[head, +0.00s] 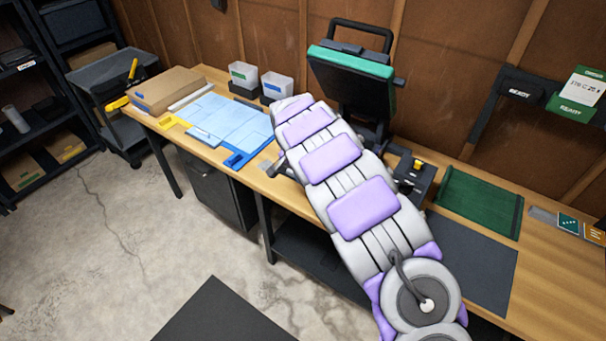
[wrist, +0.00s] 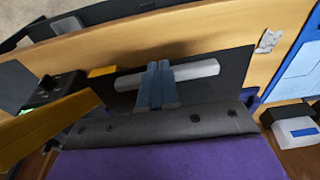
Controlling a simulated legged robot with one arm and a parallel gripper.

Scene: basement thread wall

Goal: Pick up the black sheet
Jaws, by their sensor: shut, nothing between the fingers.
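A flat black sheet (head: 475,262) lies on the right part of the wooden bench, below a green mat. My arm, grey with purple pads, runs across the middle of the head view, and its gripper end cannot be made out there. In the wrist view my gripper (wrist: 161,78) shows as two blue-grey fingers side by side, shut and empty. The fingers appear in front of a dark surface (wrist: 225,85) with a pale bar (wrist: 195,72) across it. I cannot tell whether that surface is the sheet or whether the fingers touch it.
A black stand with a green top edge (head: 352,62) rises behind my arm. The green mat (head: 478,201), light blue panels (head: 232,124), two white bins (head: 277,86) and a cardboard box (head: 167,89) occupy the bench. A dark mat (head: 225,315) lies on the open concrete floor.

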